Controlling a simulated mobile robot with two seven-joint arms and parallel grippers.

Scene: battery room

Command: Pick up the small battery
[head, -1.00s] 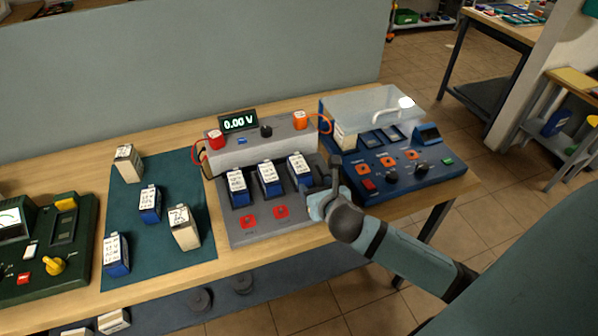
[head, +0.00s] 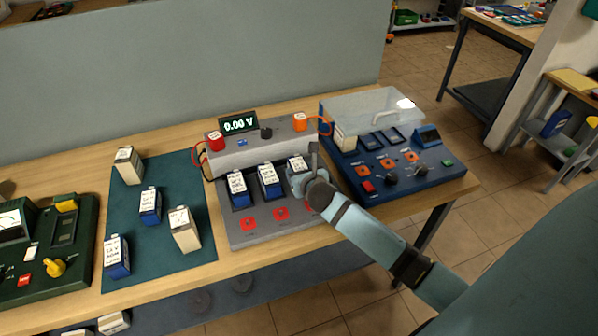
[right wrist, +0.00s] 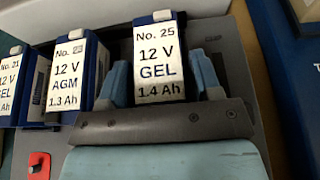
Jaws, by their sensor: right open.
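Three blue batteries with white labels stand in a row in the grey tester. The right one, labelled No. 25, 12 V GEL 1.4 Ah (right wrist: 160,62), also shows in the head view (head: 296,164), partly hidden by my gripper. In the right wrist view my right gripper (right wrist: 163,76) is open, with one blue finger on each side of this battery; I cannot tell if they touch it. In the head view the right gripper (head: 304,178) is at the right end of the row. The middle battery (head: 269,181) and left battery (head: 237,188) stand beside it. My left gripper is out of view.
The grey tester (head: 262,231) shows 0.00 V. Left of it, a dark green mat (head: 150,256) holds several blue and cream batteries. A blue device (head: 440,176) with a clear lid stands close on the right. A green device (head: 78,255) is far left.

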